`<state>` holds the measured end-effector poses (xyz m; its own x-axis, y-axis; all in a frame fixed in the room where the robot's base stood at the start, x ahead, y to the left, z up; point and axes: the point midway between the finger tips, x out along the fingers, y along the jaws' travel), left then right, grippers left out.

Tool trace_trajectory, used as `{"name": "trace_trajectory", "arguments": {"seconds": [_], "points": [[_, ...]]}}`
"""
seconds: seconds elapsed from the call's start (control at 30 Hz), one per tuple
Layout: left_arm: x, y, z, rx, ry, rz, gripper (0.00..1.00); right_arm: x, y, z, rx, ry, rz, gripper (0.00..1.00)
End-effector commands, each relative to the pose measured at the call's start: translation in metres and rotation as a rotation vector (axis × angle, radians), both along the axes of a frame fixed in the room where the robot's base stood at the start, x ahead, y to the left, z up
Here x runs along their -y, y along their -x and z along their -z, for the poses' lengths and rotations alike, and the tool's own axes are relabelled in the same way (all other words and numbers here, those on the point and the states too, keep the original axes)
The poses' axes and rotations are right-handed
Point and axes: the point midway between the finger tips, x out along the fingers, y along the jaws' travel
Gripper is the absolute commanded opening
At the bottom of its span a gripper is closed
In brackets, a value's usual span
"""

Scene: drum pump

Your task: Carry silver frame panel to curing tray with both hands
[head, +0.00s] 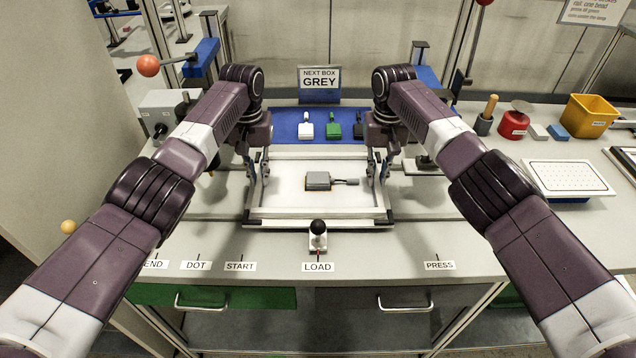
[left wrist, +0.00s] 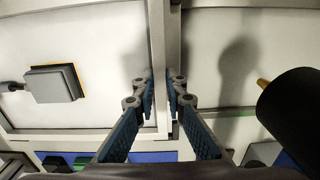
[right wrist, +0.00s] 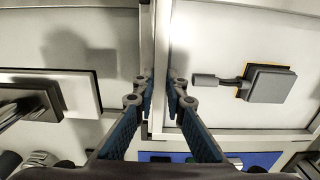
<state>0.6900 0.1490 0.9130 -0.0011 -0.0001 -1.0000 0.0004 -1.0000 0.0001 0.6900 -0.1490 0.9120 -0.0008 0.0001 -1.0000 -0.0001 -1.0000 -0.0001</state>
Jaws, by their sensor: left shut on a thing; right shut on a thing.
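The silver frame panel (head: 318,222) is a rectangular metal frame around a white sheet, at the middle of the bench. A grey box with a short cable (head: 318,180) lies on the white sheet inside it. My left gripper (head: 256,205) is shut on the panel's left side rail, and the rail shows between its fingers in the left wrist view (left wrist: 158,90). My right gripper (head: 381,200) is shut on the right side rail, which shows in the right wrist view (right wrist: 160,80). I cannot tell whether the panel is lifted. A white tray with a dotted surface (head: 575,178) lies at the right.
A blue mat (head: 285,122) with white, green and black tools lies behind the panel. A black-knobbed lever (head: 318,235) stands at the front by the LOAD label (head: 318,267). A yellow bin (head: 588,116) and red container (head: 514,124) stand at the back right.

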Motion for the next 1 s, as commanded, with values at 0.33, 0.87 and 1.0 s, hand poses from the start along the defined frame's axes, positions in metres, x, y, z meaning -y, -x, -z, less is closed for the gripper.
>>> {"name": "trace_trajectory", "arguments": {"seconds": [0.33, 0.87, 1.0], "points": [[0.000, -0.001, -0.005, 0.002, 0.000, 0.000, 0.00, 0.000, -0.001, -0.005, 0.003, 0.000, 0.000, 0.00], [0.000, -0.001, -0.045, 0.002, -0.001, -0.001, 0.00, 0.000, -0.001, -0.045, 0.003, 0.000, 0.000, 0.00], [-0.001, -0.001, -0.051, 0.002, -0.001, -0.001, 0.00, 0.000, -0.001, -0.051, 0.002, 0.000, 0.000, 0.00]]}}
